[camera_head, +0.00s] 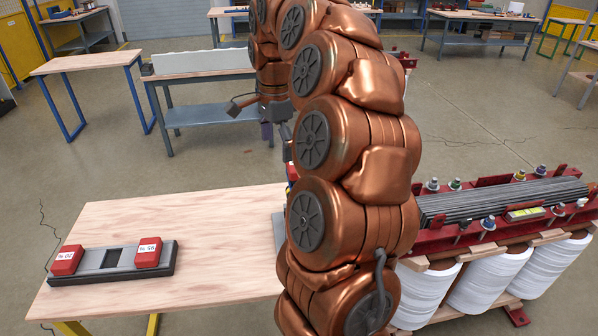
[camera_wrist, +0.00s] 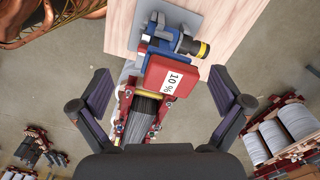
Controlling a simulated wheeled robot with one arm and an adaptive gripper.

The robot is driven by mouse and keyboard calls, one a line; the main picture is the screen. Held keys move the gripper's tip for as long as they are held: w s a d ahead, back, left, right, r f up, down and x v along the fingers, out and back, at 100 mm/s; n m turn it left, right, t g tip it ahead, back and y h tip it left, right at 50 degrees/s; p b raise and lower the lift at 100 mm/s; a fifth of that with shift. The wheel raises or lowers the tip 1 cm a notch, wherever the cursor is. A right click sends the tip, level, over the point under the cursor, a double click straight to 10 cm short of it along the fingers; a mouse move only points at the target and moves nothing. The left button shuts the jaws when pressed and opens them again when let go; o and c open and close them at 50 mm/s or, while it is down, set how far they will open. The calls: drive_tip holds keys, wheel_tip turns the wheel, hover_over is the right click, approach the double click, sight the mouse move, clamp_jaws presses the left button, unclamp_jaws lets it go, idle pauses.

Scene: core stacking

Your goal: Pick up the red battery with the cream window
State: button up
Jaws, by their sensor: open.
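A red battery (camera_wrist: 175,72) with a pale label reading "10 %" is attached to a blue tool (camera_wrist: 172,40) with a yellow and black end. The tool rests on a grey plate on the table. My gripper (camera_wrist: 160,80) is open, its fingers spread to either side of the red battery without touching it. In the head view two more red batteries, left (camera_head: 67,260) and right (camera_head: 148,252), sit at the ends of a dark charger (camera_head: 110,262), with pale labels reading about "20 %" and "95 %". My arm hides most of the tool in the head view.
The wooden table (camera_head: 190,215) is bare between the charger and the tool. A transformer with white coils (camera_head: 500,270) and a red frame stands right of the table. Workbenches (camera_head: 205,100) stand farther back on the concrete floor.

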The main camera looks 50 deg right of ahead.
drive_tip(key=d+m, duration=0.1)
drive_tip(key=d, duration=0.1)
drive_tip(key=d+m, duration=0.1)
drive_tip(key=d, duration=0.1)
drive_tip(key=d+f+m, duration=0.1)
drive_tip(key=d, duration=0.1)
drive_tip(key=shift+s+d+m, duration=0.1)
drive_tip(key=shift+s+m, duration=0.05)
drive_tip(key=shift+m, duration=0.15)
drive_tip(key=shift+s+d+f+m, duration=0.1)
drive_tip(key=shift+d+m, duration=0.2)
drive_tip(key=shift+d, duration=0.05)
drive_tip(key=shift+a+f+p, duration=0.15)
drive_tip(key=shift+f+p, duration=0.4)
drive_tip(key=shift+f, duration=1.35)
drive_tip(key=shift+a+f+p, duration=0.1)
drive_tip(key=shift+f+p, duration=0.4)
drive_tip(key=shift+f, duration=1.35)
drive_tip(key=c, duration=1.2)
